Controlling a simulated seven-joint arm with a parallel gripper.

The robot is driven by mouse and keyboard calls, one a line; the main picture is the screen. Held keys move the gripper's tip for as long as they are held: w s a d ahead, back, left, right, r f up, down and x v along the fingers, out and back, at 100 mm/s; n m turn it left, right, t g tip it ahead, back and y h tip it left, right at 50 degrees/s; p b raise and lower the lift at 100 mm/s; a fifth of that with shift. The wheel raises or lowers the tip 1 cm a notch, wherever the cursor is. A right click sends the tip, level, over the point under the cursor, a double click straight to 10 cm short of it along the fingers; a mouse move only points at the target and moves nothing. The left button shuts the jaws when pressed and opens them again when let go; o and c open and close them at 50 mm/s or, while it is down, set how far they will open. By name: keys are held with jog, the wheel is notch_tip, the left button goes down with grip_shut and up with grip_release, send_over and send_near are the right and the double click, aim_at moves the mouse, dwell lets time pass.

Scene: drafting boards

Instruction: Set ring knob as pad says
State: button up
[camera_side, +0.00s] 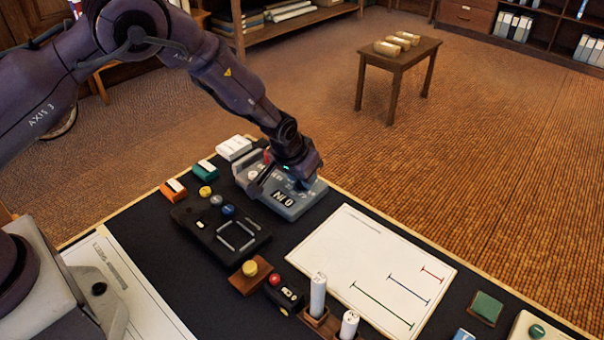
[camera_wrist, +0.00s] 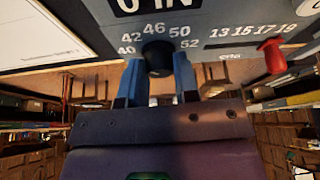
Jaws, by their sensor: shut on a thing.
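My gripper (camera_wrist: 158,76) is shut on a black knob (camera_wrist: 157,52) on a grey-blue device, one blue finger on each side. The knob's scale reads 40, 42, 46, 50, 52 around it; its pointer is hard to make out. A red knob (camera_wrist: 272,54) stands to the right, by the numbers 13 to 19. The device (camera_side: 292,207) carries a dark display; in the side view my gripper (camera_side: 288,182) hides much of its top. A white sheet (camera_side: 372,262) with red, blue and green lines lies nearby. I cannot tell which item is the pad.
A black box (camera_side: 222,238) with pale bars stands left of the device. Small coloured boxes (camera_side: 174,190) sit behind it. A wooden block with a yellow button (camera_side: 250,268) and white cylinders (camera_side: 318,296) stand in front. A small table (camera_side: 398,48) is beyond the board.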

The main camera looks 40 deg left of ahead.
jog(key=o, duration=0.9)
jog(key=v, duration=1.3)
jog(key=s+a+r, duration=0.4)
jog(key=s+r, duration=0.5)
jog(key=s, duration=0.4)
jog(key=s+a+r+m+t, duration=0.1)
jog(key=s+a+r, duration=0.2)
jog(key=s+r, duration=0.7)
jog(key=s, duration=0.4)
jog(key=shift+s+a+r, duration=0.2)
jog(key=shift+s+a, duration=0.05)
jog(key=shift+a, duration=0.15)
